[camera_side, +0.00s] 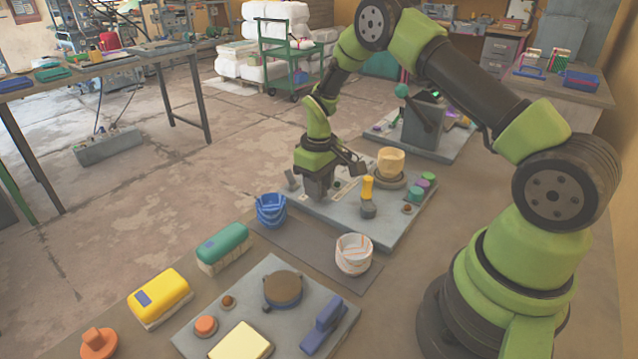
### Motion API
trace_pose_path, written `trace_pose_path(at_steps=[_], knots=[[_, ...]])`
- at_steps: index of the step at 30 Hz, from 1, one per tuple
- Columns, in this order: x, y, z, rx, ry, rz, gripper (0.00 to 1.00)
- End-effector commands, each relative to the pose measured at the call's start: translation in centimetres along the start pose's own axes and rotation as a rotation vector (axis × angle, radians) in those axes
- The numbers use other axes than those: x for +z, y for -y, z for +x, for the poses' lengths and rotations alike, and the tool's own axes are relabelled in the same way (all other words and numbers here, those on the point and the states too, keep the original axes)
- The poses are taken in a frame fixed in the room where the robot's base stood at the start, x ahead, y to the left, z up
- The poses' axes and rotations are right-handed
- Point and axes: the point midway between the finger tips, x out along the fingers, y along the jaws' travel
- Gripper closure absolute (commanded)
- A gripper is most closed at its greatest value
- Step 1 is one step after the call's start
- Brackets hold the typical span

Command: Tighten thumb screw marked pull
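My gripper (318,190) points down over the left part of a grey plate (385,235) in the middle of the view. Its fingertips are small and dark here, and I cannot tell whether they are open or shut, or touch anything. The plate carries a tan round cap (391,162), a yellow upright handle on a grey base (367,189), and small green and purple knobs (421,187) at its right edge. No mark reading "pull" is legible, so I cannot tell which part is the thumb screw. The spot under my gripper is partly hidden.
A blue bucket (271,210) and a white striped bucket (353,254) stand in front of the plate. A nearer grey plate (190,338) holds a brown disc and a blue handle (323,325). Green (222,246) and yellow (160,297) boxes lie left. Another fixture (423,122) stands behind.

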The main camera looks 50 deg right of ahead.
Motion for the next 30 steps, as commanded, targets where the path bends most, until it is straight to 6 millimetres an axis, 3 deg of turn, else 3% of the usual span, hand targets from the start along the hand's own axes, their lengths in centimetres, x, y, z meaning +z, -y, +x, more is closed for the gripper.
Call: trace_pose_path(at_steps=[1, 3, 4, 17, 30], knots=[[0.00, 0.00, -0.02, 0.000, 0.000, 0.000, 0.81], [0.00, 0.00, -0.02, 0.000, 0.000, 0.000, 0.97], [0.00, 0.00, -0.02, 0.000, 0.000, 0.000, 1.00], [0.01, 0.00, -0.05, 0.000, 0.001, 0.059, 1.00], [0.02, 0.00, -0.07, 0.000, 0.001, 0.404, 1.00]])
